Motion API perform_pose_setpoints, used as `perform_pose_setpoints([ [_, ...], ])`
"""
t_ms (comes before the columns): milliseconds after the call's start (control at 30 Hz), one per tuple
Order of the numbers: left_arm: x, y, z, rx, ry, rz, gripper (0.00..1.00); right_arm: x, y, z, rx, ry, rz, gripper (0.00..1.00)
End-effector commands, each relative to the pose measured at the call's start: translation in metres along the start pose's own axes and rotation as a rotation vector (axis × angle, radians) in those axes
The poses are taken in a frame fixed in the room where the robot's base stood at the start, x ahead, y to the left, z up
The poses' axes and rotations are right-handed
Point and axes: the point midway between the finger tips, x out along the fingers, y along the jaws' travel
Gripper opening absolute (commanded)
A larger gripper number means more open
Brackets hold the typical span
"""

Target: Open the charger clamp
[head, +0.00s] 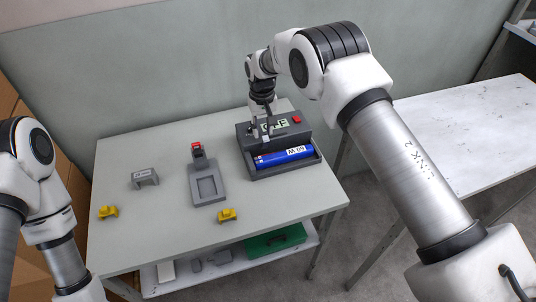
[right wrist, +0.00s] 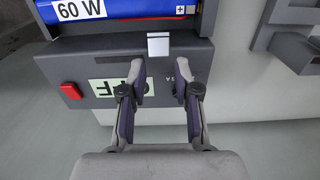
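The charger (head: 245,135) is a dark grey box at the table's back right, with a red button (head: 297,119) and a green display reading OFF. A blue battery (head: 285,157) marked 60 W lies in its front trough. In the right wrist view a small light grey tab (right wrist: 158,45), seemingly the clamp, stands at the charger's edge beside the battery (right wrist: 130,8). My right gripper (right wrist: 159,80) is open above the charger top, its fingertips on either side of the display's end and short of the tab. Nothing is between the fingers. My left gripper is out of view.
A grey fixture (head: 207,188) with a red-topped part (head: 197,149) stands left of the charger. A grey bracket (head: 145,178) and two yellow pieces (head: 108,212) (head: 228,215) lie on the table. A green bin (head: 275,240) is on the lower shelf.

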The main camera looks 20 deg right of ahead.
Motion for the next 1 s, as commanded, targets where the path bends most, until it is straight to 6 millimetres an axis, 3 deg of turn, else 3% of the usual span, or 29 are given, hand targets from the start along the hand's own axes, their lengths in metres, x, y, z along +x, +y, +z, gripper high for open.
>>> perform_pose_setpoints([
  [167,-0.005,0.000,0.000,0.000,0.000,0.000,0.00,-0.007,0.000,0.000,0.000,0.000,0.000,0.31],
  [500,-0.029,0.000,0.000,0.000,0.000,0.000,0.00,-0.040,0.000,0.000,0.000,0.000,0.000,0.31],
  [767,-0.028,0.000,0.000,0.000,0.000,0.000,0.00,-0.040,0.000,0.000,0.000,0.000,0.000,0.31],
  [867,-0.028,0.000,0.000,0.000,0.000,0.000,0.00,-0.040,0.000,0.000,0.000,0.000,0.000,0.00],
  [1000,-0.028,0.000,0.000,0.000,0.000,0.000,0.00,-0.040,0.000,0.000,0.000,0.000,0.000,0.00],
])
